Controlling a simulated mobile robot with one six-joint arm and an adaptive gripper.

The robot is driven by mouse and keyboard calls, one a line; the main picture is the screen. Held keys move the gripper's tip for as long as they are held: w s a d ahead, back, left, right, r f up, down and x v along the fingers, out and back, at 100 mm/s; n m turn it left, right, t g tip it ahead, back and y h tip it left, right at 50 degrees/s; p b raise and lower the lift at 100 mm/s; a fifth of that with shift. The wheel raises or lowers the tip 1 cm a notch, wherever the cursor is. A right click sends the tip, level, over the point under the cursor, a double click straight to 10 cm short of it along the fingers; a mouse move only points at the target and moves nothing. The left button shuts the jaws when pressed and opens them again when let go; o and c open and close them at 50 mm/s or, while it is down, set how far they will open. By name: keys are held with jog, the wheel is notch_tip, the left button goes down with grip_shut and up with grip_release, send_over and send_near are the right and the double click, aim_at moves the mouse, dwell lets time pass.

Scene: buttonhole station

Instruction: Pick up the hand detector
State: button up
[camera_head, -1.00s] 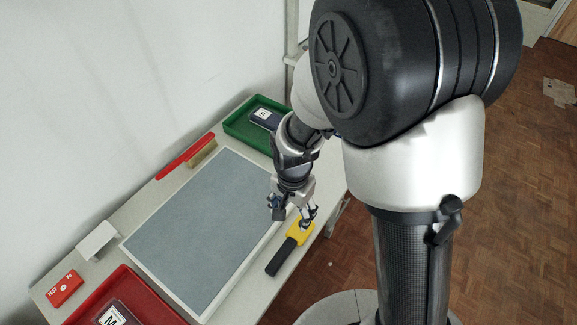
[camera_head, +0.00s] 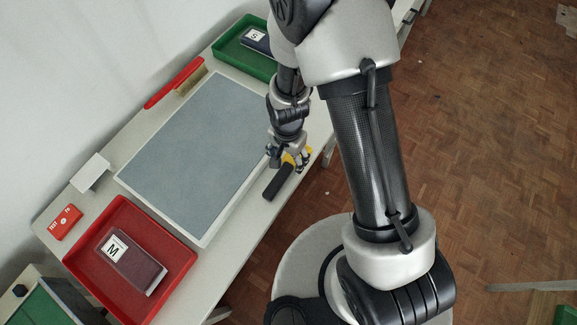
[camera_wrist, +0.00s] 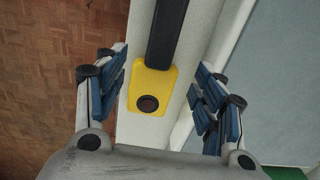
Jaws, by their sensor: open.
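The hand detector lies on the white table near its front edge, beside the grey mat. Its black bar (camera_head: 278,182) shows in the head view, with the yellow part (camera_head: 289,158) mostly hidden by my gripper. In the wrist view the yellow part (camera_wrist: 152,86) with a dark round button sits between my fingers, and the black bar (camera_wrist: 168,35) runs away to the top. My gripper (camera_wrist: 155,95) is open, with one blue-padded finger on each side of the yellow part. It also shows in the head view (camera_head: 287,160), over the yellow end. No finger visibly touches the detector.
The grey mat with a pale frame (camera_head: 195,145) fills the table's middle. A red tray (camera_head: 185,262) holds a case marked M, and a green tray (camera_head: 228,47) holds one marked S. A red-handled brush (camera_head: 175,83), white stand (camera_head: 90,172) and red box (camera_head: 65,222) lie along the wall.

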aim_at(289, 164)
notch_tip(289, 164, down, 5)
jog(key=shift+d+r+b, duration=0.15)
jog(key=shift+r+b, duration=0.05)
jog(key=shift+b, duration=0.5)
jog(key=shift+c, duration=0.5)
jog(key=c, duration=0.9)
jog(key=shift+o, duration=0.2)
jog(key=shift+r, duration=0.15)
